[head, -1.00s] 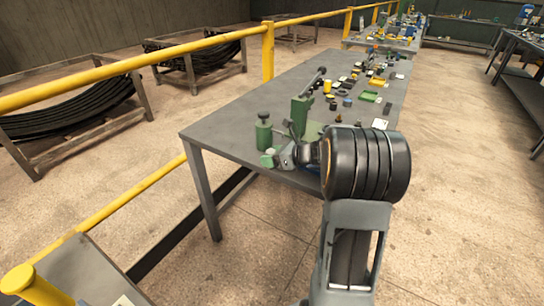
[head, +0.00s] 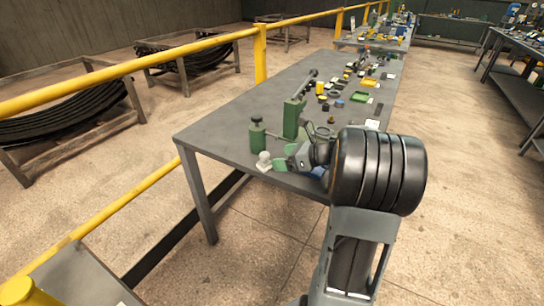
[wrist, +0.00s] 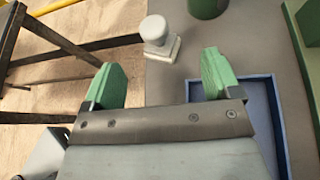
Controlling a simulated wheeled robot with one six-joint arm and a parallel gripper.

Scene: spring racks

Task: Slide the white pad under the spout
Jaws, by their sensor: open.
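The white pad (head: 264,164) is a square base with a round-topped knob, upright on the table's near edge. It also shows in the wrist view (wrist: 157,40), beyond my fingertips and roughly midway between them. My gripper (head: 285,158) is open and empty, with green fingers apart in the wrist view (wrist: 162,76); it does not visibly touch the pad. A green bottle with a black cap (head: 257,134) stands behind the pad, with a thin rod reaching right that may be the spout. Its base shows in the wrist view (wrist: 208,6).
A blue-rimmed tray (wrist: 280,125) lies under and right of my right finger. A tall green block with a lever (head: 292,120) stands right of the bottle. Several small parts crowd the table farther back. The table's left part (head: 225,120) is clear. A yellow rail (head: 150,65) runs beyond.

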